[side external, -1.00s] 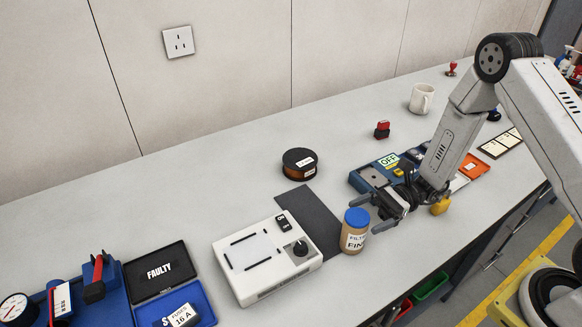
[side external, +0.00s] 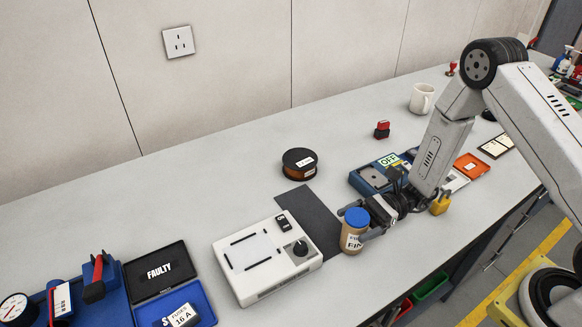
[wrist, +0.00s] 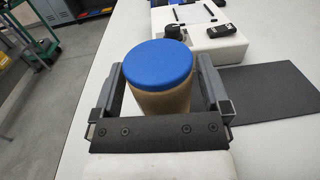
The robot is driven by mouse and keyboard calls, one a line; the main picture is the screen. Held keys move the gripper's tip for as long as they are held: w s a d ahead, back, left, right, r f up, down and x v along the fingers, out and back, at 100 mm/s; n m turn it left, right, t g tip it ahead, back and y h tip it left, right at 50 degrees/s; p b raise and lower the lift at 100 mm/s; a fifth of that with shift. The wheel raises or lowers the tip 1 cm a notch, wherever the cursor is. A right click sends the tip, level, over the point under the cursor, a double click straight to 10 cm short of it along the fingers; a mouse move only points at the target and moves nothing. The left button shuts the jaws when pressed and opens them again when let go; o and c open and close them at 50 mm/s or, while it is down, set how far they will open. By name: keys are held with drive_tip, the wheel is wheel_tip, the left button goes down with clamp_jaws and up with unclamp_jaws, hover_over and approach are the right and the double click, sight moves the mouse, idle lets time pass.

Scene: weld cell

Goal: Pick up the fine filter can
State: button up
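The fine filter can (side external: 351,241) is a tan jar with a blue lid and a white label, partly readable. It stands upright on the bench near the front edge. My gripper (side external: 358,222) reaches in from the right, with one finger on each side of the can. In the wrist view the can (wrist: 160,75) sits between the two fingers of my gripper (wrist: 159,78). The fingers look open, with narrow gaps beside the can. Its lower part is hidden by the gripper's crossbar.
A white box with a knob (side external: 265,262) stands close left of the can, beside a dark mat (side external: 312,218). A blue unit marked OFF (side external: 372,178) and a yellow padlock (side external: 440,204) are near my wrist. A dark spool (side external: 299,163) lies behind. The bench front is clear.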

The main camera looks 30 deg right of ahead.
drive_tip(key=c, duration=1)
drive_tip(key=shift+o, duration=0.2)
drive_tip(key=shift+r, duration=0.1)
drive_tip(key=shift+r, duration=4.9)
